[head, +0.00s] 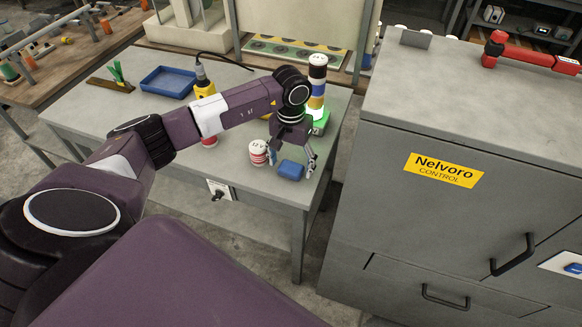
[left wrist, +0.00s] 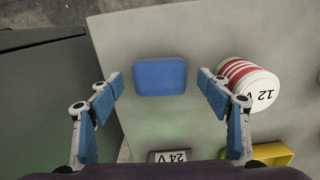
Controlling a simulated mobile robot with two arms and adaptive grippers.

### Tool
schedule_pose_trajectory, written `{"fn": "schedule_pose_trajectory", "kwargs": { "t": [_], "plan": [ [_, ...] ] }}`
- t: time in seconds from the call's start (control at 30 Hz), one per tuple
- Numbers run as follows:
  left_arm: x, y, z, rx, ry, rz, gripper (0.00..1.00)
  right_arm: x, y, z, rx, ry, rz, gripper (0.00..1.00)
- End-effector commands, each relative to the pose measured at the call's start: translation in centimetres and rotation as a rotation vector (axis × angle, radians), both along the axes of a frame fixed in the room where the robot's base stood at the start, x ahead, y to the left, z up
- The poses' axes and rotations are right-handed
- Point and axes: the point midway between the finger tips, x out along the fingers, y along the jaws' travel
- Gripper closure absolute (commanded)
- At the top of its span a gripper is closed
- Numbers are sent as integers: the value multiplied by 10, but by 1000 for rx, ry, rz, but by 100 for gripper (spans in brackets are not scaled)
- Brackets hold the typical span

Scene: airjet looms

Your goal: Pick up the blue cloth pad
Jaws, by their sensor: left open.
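The blue cloth pad (head: 291,169) lies flat near the front right corner of the grey table (head: 242,184). In the left wrist view the pad (left wrist: 160,76) is a rounded blue rectangle, a little beyond the fingertips and centred between them. My left gripper (head: 292,158) points down above the pad, with its fingers spread. In the left wrist view its two fingers (left wrist: 160,88) stand wide apart with nothing held between them. I cannot tell the exact height of the fingertips over the pad. My right gripper does not show.
A red-striped cylinder marked 12 V (left wrist: 247,86) stands close beside the right finger in the wrist view. A block marked 24 V (left wrist: 169,157) is nearby. A stack light (head: 317,85) stands behind the gripper. A grey Nelvoro cabinet (head: 400,205) rises right of the table.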

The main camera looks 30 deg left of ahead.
Motion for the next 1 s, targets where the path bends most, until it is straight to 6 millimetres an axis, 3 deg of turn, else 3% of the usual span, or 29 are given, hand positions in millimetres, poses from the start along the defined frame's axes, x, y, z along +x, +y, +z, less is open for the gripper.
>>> {"fn": "schedule_pose_trajectory", "kwargs": {
  "t": [0.13,0.5,0.8,1.0],
  "plan": [
    [0,0,0,0,0,0,31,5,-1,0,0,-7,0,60],
    [0,0,0,0,0,1,70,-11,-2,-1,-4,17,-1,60],
    [1,0,3,0,-2,1,70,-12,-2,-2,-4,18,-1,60],
    [2,0,21,0,-5,1,70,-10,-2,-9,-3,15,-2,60]
  ]
}}
